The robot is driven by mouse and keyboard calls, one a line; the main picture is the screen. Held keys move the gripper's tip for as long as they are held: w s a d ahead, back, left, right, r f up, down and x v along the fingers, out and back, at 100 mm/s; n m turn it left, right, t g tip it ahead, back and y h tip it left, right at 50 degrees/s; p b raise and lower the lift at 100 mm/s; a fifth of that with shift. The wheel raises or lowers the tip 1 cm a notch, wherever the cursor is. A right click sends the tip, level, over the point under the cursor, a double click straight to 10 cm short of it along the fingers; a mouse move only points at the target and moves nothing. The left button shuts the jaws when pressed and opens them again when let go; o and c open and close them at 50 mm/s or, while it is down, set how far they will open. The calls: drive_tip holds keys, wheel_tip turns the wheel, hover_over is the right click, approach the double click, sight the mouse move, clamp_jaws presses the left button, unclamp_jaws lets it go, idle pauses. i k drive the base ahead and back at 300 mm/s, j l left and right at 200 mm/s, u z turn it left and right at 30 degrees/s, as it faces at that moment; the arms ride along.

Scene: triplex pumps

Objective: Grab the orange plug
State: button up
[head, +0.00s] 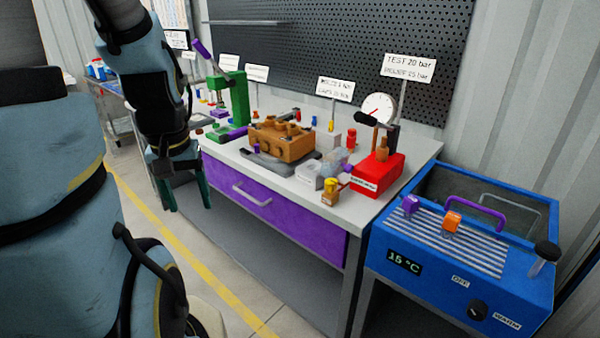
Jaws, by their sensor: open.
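A bright orange plug-like piece (452,222) sits on the slatted top of the blue bath at the right, beside a similar purple piece (411,205). A small orange-brown cylinder (383,149) also stands on the red test unit (376,175); I cannot tell for sure which piece is the plug. My gripper (187,205) hangs at the left, in front of the bench, its two dark green fingers apart and pointing down. It is empty and far to the left of both orange pieces.
The white bench (392,194) with a purple drawer holds an orange-brown pump block (283,142), a green press (238,98), clear containers and a yellow-topped piece (330,190). The blue bath (400,258) has a purple handle. Floor in front is clear.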

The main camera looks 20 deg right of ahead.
sight(451, 220)
drive_tip(key=i+j, duration=0.7)
drive_tip(key=i+j+z, duration=0.1)
drive_tip(key=z, duration=0.35)
drive_tip(key=j+z, duration=0.15)
drive_tip(key=z, duration=0.3)
drive_tip(key=i+j+z, duration=0.1)
drive_tip(key=z, duration=0.35)
drive_tip(key=i+z, duration=0.35)
drive_tip(key=i, duration=0.1)
